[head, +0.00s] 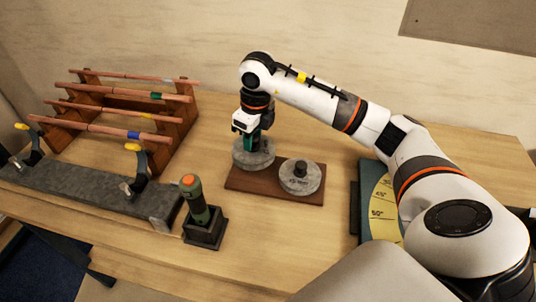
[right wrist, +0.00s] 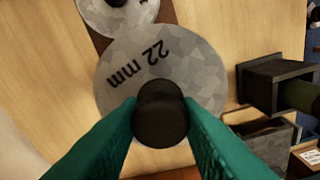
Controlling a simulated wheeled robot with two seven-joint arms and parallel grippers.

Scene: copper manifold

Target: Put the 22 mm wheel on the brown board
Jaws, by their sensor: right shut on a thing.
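The 22 mm wheel (head: 253,156) is a grey disc with a dark knob, over the left end of the brown board (head: 240,184). I cannot tell whether it rests on the board or hangs just above it. My right gripper (head: 257,138) has green fingers and is shut on its knob. In the right wrist view the wheel (right wrist: 120,90) shows its "22 mm" marking, and the fingers (right wrist: 160,118) close on the dark knob. Brown board (right wrist: 101,42) shows partly beneath. My left gripper is not in view.
A second grey wheel (head: 298,182) with a dark knob sits on the board's right part. A green torch (head: 194,200) stands in a black holder (head: 205,232) at front. A grey bar with clamps (head: 90,194) and a pipe rack (head: 165,132) are left; a yellow angle chart (head: 383,212) is right.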

